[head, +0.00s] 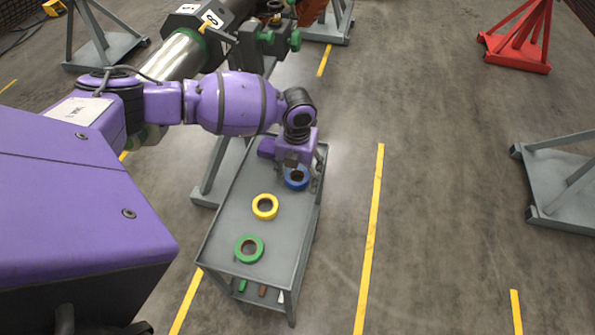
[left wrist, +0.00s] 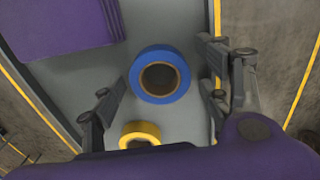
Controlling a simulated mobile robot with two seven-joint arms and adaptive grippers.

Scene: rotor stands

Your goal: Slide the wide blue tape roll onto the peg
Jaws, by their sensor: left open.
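The wide blue tape roll (head: 297,183) lies flat at the far end of the grey cart's top, partly hidden by my left gripper in the head view. My left gripper (head: 302,176) is above it. In the left wrist view the blue roll (left wrist: 137,84) shows whole, with its brown core facing up. The open fingers of my left gripper (left wrist: 163,72) stand on either side of it, with gaps, and hold nothing. I cannot make out a peg in either view. My right gripper is not in view.
A yellow roll (head: 265,217) and a green roll (head: 238,249) lie nearer on the cart top (head: 225,225). Small items sit on its lower shelf. A metal cylinder (head: 180,56) on a stand is behind my arm. Open floor lies right of the cart.

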